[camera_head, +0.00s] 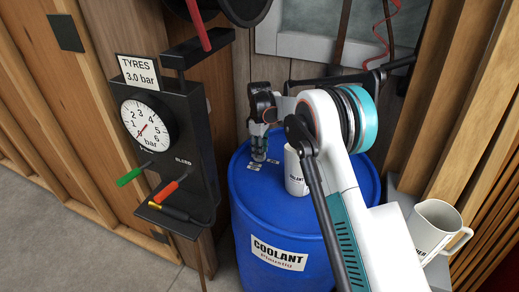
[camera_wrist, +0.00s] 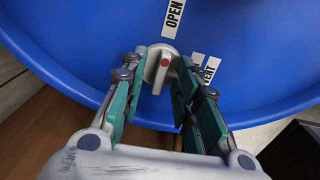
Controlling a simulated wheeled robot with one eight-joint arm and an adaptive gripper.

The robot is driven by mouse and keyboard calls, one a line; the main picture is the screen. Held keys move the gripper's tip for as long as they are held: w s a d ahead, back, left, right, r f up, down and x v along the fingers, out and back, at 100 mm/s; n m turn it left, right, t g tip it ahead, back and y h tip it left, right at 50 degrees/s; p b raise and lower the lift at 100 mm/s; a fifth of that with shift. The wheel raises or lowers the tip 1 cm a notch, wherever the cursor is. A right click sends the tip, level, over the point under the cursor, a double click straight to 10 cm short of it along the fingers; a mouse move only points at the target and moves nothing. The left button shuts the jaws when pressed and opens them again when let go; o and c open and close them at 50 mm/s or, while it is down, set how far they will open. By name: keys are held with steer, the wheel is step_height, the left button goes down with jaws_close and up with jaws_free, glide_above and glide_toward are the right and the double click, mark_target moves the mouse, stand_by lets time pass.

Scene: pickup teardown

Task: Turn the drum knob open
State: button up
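The blue drum (camera_head: 243,215) stands in the corner with a COOLANT label on its side. In the wrist view its blue top (camera_wrist: 235,30) carries the grey drum knob (camera_wrist: 161,63), a round base with a narrow bar and a red dot. My gripper (camera_wrist: 163,62) is open, with one finger on each side of the knob. Contact is unclear. In the head view my gripper (camera_head: 259,150) hides the knob.
A tyre gauge panel (camera_head: 150,125) with green and red handles is on the left. A white mug (camera_head: 432,228) stands on a ledge at the right. Wooden walls close in behind.

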step_height(320, 180, up, 12)
stand_by(0.6)
